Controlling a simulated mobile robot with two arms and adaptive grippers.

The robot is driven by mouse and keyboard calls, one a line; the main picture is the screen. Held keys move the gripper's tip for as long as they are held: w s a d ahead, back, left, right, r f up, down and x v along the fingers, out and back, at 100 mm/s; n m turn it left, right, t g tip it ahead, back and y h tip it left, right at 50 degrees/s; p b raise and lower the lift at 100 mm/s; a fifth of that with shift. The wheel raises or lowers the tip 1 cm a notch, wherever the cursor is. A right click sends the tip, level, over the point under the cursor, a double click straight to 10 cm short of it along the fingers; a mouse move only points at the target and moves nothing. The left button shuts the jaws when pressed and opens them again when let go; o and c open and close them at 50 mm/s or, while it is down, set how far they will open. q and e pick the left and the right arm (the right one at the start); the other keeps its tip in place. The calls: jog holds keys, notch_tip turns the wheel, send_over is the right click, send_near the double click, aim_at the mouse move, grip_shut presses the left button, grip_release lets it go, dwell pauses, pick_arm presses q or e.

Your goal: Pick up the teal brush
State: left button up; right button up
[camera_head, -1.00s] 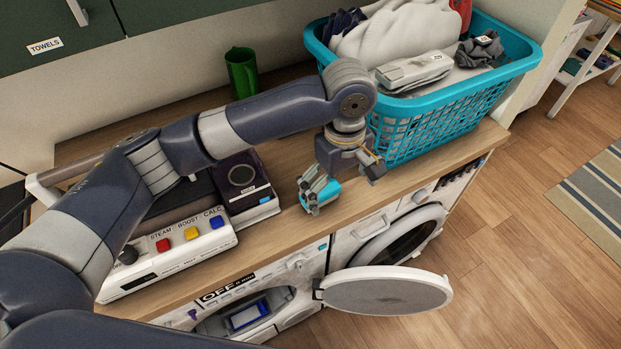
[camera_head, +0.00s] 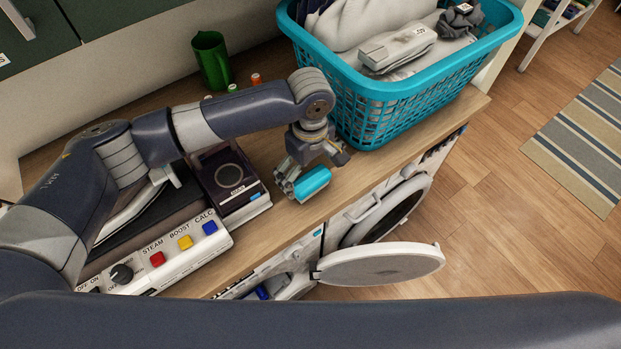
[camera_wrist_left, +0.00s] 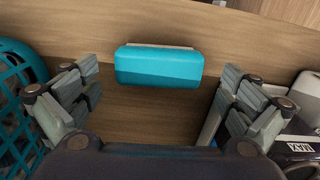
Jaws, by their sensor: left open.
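The teal brush (camera_head: 312,182) lies on the wooden counter near its front edge. In the left wrist view the brush (camera_wrist_left: 158,68) is a teal block with a thin pale strip along its far side. My left gripper (camera_head: 312,170) hangs close over it, partly hiding it in the head view. In the left wrist view my left gripper (camera_wrist_left: 157,105) has its fingers spread wide, with the brush ahead between them and not touched by either finger. My right gripper does not show.
A teal laundry basket (camera_head: 385,88) with clothes stands right of the gripper. A dark box (camera_head: 230,180) and a white control panel (camera_head: 165,250) with coloured buttons lie to the left. A green mug (camera_head: 210,62) stands behind. A machine door (camera_head: 380,264) hangs open below the counter.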

aim_at(311, 179)
pick_arm(q)
notch_tip(311, 179, down, 2)
jog(key=shift+f, duration=0.1)
jog(key=shift+d+f, duration=0.1)
jog(key=shift+f, duration=0.15)
jog(key=shift+c, duration=1.1)
jog(key=c, duration=0.8)
jog(key=shift+r, duration=0.35)
notch_tip(311, 179, up, 9)
jog(key=shift+r+b, duration=0.1)
jog(key=shift+b, duration=0.9)
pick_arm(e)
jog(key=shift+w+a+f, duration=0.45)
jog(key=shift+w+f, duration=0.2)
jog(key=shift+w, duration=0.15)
